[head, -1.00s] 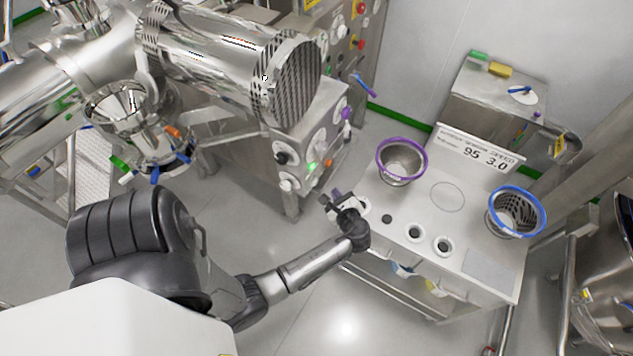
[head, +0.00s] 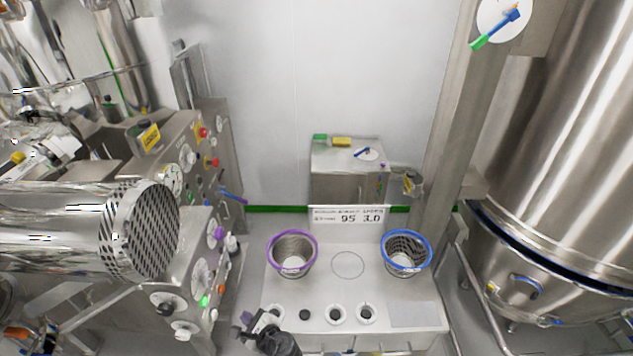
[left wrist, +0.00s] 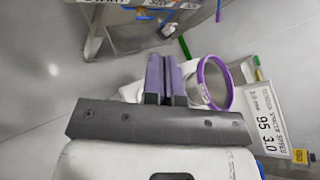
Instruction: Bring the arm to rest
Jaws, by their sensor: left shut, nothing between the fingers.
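My left gripper (head: 256,322) is at the front left corner of the white bench (head: 348,290) in the head view. Its fingers are shut with nothing between them. In the left wrist view its purple-grey fingers (left wrist: 165,80) lie side by side, close to the purple-rimmed basket (left wrist: 212,82). That basket also shows in the head view (head: 292,256), standing at the bench's back left, apart from the gripper. Most of the left arm is below the head view's lower edge. My right gripper is in neither view.
A blue-rimmed basket (head: 406,255) stands at the bench's back right, with a display panel (head: 347,216) behind. A steel machine with a perforated cylinder (head: 145,230) stands left, a large steel vessel (head: 560,130) right. A steel cabinet (head: 346,172) is behind the bench.

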